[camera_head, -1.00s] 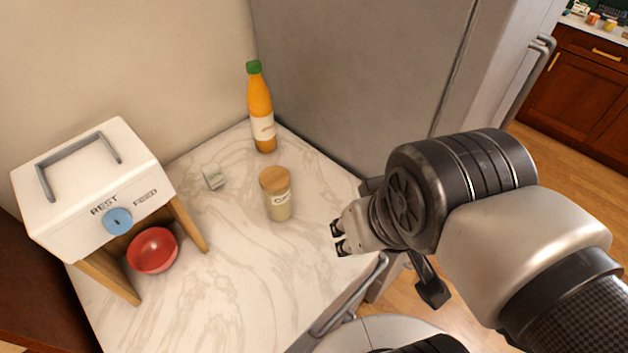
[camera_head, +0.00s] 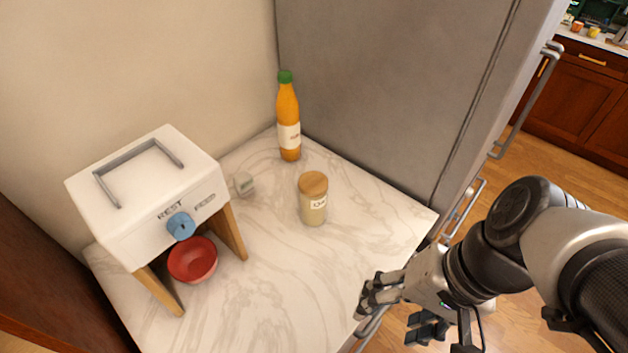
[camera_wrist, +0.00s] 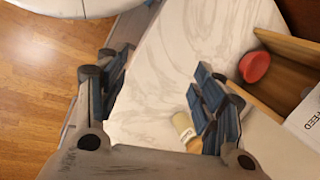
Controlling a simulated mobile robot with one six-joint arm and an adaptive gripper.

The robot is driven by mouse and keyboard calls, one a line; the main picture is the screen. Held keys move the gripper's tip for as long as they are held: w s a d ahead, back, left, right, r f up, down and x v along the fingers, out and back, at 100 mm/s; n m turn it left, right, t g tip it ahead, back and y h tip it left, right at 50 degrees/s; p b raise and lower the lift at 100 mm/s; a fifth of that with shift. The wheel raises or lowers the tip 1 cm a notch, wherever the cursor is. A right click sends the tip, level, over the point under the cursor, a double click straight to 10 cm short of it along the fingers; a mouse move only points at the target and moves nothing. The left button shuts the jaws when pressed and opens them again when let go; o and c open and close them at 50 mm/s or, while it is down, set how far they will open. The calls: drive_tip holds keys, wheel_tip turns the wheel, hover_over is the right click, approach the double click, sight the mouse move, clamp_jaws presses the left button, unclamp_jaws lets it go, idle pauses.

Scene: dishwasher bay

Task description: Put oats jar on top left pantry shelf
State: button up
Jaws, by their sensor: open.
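A jar (camera_head: 313,199) with a wooden lid and a pale label stands upright on the marble counter (camera_head: 290,300) in the head view. Its label is too small to read surely. In the wrist view the jar (camera_wrist: 184,128) is partly hidden behind one finger. My gripper (camera_head: 370,299) is open and empty at the counter's front right edge, to the right of and nearer than the jar, not touching it. Both fingers of my gripper (camera_wrist: 160,90) show apart in the wrist view. No pantry shelf is in view.
An orange bottle (camera_head: 289,118) with a green cap stands behind the jar. A white feeder (camera_head: 150,195) stands over a red bowl (camera_head: 192,261) at left. A grey fridge (camera_head: 390,80) borders the counter. The front counter is clear.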

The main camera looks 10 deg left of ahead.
drive_tip(key=o, duration=0.4)
drive_tip(key=a+m+g+y, duration=0.1)
drive_tip(key=a+y, duration=0.1)
drive_tip(key=a, duration=0.1)
drive_tip(key=w+a+f+m+g+y, duration=0.1)
drive_tip(key=a+m+y, duration=0.1)
drive_tip(key=a+m+g+y, duration=0.1)
drive_tip(key=a+y, duration=0.2)
drive_tip(key=shift+w+a+f+m, duration=0.15)
drive_tip(key=shift+w+a+m, duration=0.1)
drive_tip(key=shift+a+m, duration=0.1)
drive_tip(key=w+a+m+t+y, duration=0.2)
drive_tip(key=w+a+m+y, duration=0.1)
drive_tip(key=w+m+y, duration=0.25)
drive_tip(key=m+t+h+b, duration=0.2)
drive_tip(key=m+t, duration=1.1)
approach(321, 200)
drive_tip(key=x, duration=0.7)
drive_tip(key=shift+b+x, duration=0.6)
drive_tip(key=shift+x, duration=2.65)
